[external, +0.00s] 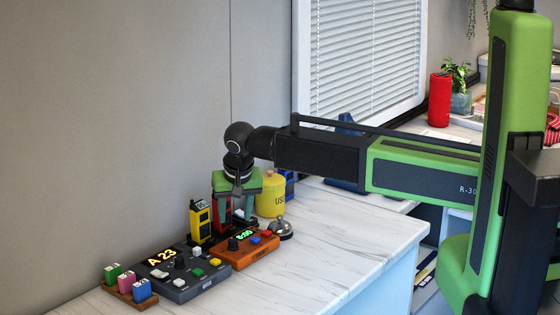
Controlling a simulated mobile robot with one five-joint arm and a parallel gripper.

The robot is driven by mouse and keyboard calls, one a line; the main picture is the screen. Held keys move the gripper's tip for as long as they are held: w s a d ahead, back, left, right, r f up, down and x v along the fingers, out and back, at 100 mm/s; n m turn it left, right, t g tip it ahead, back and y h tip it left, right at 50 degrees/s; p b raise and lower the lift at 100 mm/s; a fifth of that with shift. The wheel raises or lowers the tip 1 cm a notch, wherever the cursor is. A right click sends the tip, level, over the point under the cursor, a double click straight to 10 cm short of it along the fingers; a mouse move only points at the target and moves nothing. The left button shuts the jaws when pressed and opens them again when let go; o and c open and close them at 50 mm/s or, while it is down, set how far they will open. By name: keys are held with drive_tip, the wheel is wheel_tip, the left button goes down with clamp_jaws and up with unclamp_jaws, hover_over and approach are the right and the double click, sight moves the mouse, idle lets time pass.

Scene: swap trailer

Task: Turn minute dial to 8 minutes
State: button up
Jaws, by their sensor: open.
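An orange box (249,249) stands on the white marble counter. It has a small green display (245,235) that seems to read 8:00, though the digits are too small to be sure. A black knob (233,243) sits at its left, with red and blue buttons at its right. I cannot tell whether this knob is the minute dial. My gripper (236,215) is open and points down just behind and above the orange box, apart from the knob as far as I can see. Its fingers partly hide a red device behind it.
A dark grey box (185,285) with a lit A 23 display and its own knob stands at left. Colored blocks (131,283) sit in a wooden tray. A yellow device (200,220), yellow canister (271,193) and silver bell (281,229) stand close by. The front right counter (350,240) is clear.

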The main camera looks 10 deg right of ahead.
drive_tip(key=p+v, duration=0.5)
drive_tip(key=v, duration=0.3)
drive_tip(key=shift+p, duration=0.35)
drive_tip(key=shift+f, duration=0.1)
